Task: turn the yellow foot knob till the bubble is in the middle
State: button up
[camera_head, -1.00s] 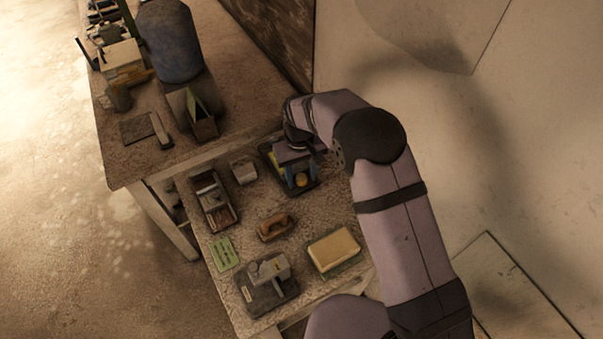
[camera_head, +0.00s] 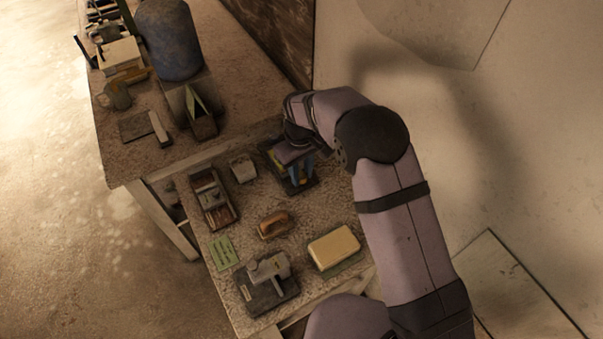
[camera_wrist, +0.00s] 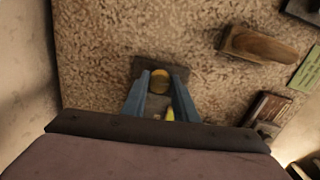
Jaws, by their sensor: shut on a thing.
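The yellow foot knob (camera_wrist: 159,82) shows between the fingertips of my gripper (camera_wrist: 161,75) in the wrist view. My blue fingers stand one on each side and are shut on it. In the head view my gripper (camera_head: 301,177) points down over a dark plate (camera_head: 309,187) and its fingers hide the knob. The plate's edge also shows in the wrist view (camera_wrist: 148,65). Another yellow part (camera_wrist: 170,114) shows nearer my palm, and a bit of yellow shows left of my gripper in the head view. I cannot make out the bubble; my gripper covers much of the device.
A small pale box (camera_head: 243,169) and a divided tray (camera_head: 213,198) stand to the left. A brown-handled tool (camera_head: 274,224), a yellow block (camera_head: 334,248), a green card (camera_head: 224,253) and a grey device (camera_head: 268,279) lie nearer. A wall is close on the right.

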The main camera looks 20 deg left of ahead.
jog(key=shift+w+n+b, duration=0.1)
jog(key=shift+n+b, duration=0.3)
jog(key=shift+n, duration=1.9)
jog(key=o, duration=1.1)
jog(key=shift+r, duration=0.1)
jog(key=shift+c, duration=0.2)
